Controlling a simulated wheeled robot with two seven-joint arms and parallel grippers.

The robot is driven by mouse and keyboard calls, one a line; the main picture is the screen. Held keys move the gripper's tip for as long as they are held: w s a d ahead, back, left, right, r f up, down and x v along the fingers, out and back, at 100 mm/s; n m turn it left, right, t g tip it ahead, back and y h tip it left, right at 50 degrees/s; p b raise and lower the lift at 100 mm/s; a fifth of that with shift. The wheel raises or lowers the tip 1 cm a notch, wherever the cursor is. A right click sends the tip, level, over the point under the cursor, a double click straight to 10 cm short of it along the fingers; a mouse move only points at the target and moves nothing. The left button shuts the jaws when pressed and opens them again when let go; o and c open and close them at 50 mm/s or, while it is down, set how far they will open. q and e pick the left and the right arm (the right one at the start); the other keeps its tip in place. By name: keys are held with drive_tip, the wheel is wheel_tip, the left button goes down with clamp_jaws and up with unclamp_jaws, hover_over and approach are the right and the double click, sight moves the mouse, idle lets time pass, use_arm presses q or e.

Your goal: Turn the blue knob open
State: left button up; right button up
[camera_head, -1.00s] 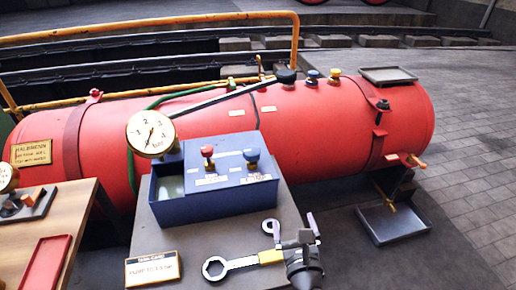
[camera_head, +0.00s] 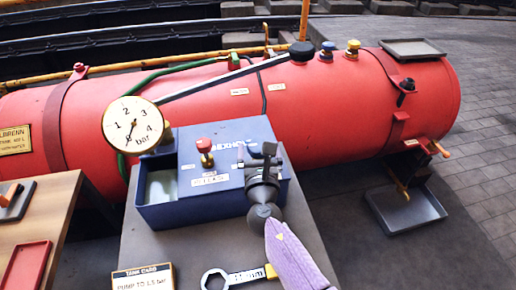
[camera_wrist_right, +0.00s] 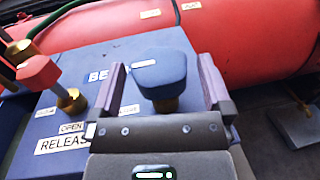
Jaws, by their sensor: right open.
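The blue knob (camera_wrist_right: 160,72) stands on a brass stem on top of the blue box (camera_head: 160,212). In the wrist view it sits between the two fingers of my right gripper (camera_head: 259,151), with a gap on either side. The gripper is open and reaches over the right part of the box. My left gripper is out of view.
A pressure gauge (camera_head: 132,125) stands at the box's left. A red tank (camera_head: 330,110) lies behind, with a blue cap (camera_head: 327,50) and a yellow cap (camera_head: 352,48) on top. A wrench (camera_head: 238,277) lies on the grey table in front. A tray (camera_head: 405,210) stands at right.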

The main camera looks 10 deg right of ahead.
drive_tip(key=shift+w+d, duration=0.1)
drive_tip(key=shift+w, duration=0.5)
drive_tip(key=shift+c, duration=0.3)
drive_tip(key=c, duration=1.1)
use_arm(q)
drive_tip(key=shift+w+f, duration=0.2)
